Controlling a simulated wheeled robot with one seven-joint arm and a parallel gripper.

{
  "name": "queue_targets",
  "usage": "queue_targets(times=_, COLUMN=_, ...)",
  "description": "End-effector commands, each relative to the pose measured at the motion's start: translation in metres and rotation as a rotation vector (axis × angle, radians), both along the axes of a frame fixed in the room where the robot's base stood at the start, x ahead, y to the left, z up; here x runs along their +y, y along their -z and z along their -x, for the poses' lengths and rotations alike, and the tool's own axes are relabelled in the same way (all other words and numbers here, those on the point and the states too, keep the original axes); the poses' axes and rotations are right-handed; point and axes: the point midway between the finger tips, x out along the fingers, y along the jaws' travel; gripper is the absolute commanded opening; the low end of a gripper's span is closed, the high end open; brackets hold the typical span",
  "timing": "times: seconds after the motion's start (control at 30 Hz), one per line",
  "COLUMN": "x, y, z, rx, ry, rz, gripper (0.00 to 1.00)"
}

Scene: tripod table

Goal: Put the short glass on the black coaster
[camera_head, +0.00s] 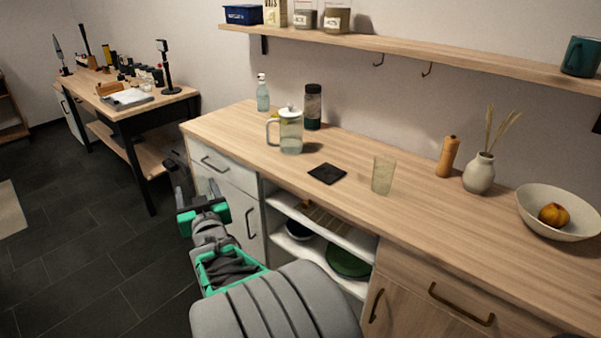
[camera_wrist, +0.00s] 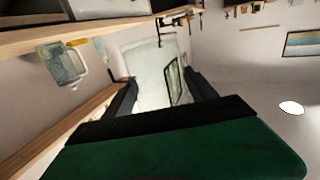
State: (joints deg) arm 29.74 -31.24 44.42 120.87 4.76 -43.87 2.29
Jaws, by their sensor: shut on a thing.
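The black coaster (camera_head: 327,174) lies flat and bare on the wooden counter. My gripper (camera_head: 178,178) is in the air left of the counter, well apart from the coaster. In the wrist view, which looks upside down, the fingers (camera_wrist: 160,92) are shut on a pale, see-through thing (camera_wrist: 148,62). It looks like a glass, seemingly the short glass; the head view does not show it clearly. Another clear, greenish glass (camera_head: 382,176) stands upright on the counter, right of the coaster, and looks fairly tall.
A lidded glass pitcher (camera_head: 291,133) stands behind and left of the coaster, near a dark-topped jar (camera_head: 313,107) and a clear bottle (camera_head: 262,93). A pepper mill (camera_head: 447,157), vase (camera_head: 479,174) and bowl (camera_head: 570,226) stand farther right. A wall shelf (camera_head: 400,47) runs above.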

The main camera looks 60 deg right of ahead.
Motion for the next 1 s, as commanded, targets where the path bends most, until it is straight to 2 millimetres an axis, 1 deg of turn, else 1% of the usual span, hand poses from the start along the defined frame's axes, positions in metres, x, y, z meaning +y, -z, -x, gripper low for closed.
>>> queue_targets(times=0.03, x=-0.036, y=-0.010, z=0.015, rx=-0.004, ry=0.077, rz=0.003, gripper=0.14)
queue_targets(times=0.07, x=-0.056, y=-0.015, z=0.026, rx=-0.003, ry=0.121, rz=0.003, gripper=0.14)
queue_targets(times=0.1, x=-0.082, y=-0.023, z=0.041, rx=-0.003, ry=0.180, rz=0.003, gripper=0.14)
queue_targets(times=0.17, x=-0.119, y=-0.034, z=0.066, rx=-0.005, ry=0.266, rz=0.004, gripper=0.14)
queue_targets(times=0.2, x=-0.142, y=-0.040, z=0.084, rx=-0.005, ry=0.323, rz=0.001, gripper=0.14)
queue_targets(times=0.27, x=-0.175, y=-0.051, z=0.113, rx=-0.007, ry=0.406, rz=0.002, gripper=0.14)
queue_targets(times=0.3, x=-0.194, y=-0.057, z=0.134, rx=-0.007, ry=0.460, rz=0.001, gripper=0.14)
queue_targets(times=0.37, x=-0.220, y=-0.067, z=0.164, rx=-0.009, ry=0.535, rz=0.000, gripper=0.14)
queue_targets(times=0.4, x=-0.234, y=-0.072, z=0.184, rx=-0.009, ry=0.581, rz=-0.002, gripper=0.14)
queue_targets(times=0.43, x=-0.244, y=-0.076, z=0.198, rx=-0.011, ry=0.613, rz=-0.002, gripper=0.14)
queue_targets(times=0.5, x=-0.261, y=-0.084, z=0.225, rx=-0.014, ry=0.673, rz=-0.004, gripper=0.14)
queue_targets(times=0.6, x=-0.275, y=-0.091, z=0.253, rx=-0.016, ry=0.731, rz=-0.006, gripper=0.14)
queue_targets(times=0.7, x=-0.283, y=-0.093, z=0.263, rx=-0.017, ry=0.757, rz=-0.008, gripper=0.14)
queue_targets(times=0.77, x=-0.289, y=-0.089, z=0.260, rx=-0.016, ry=0.759, rz=-0.010, gripper=0.14)
queue_targets(times=0.87, x=-0.306, y=-0.078, z=0.242, rx=-0.013, ry=0.757, rz=-0.010, gripper=0.14)
queue_targets(times=1.0, x=-0.335, y=-0.059, z=0.214, rx=-0.013, ry=0.756, rz=-0.010, gripper=0.14)
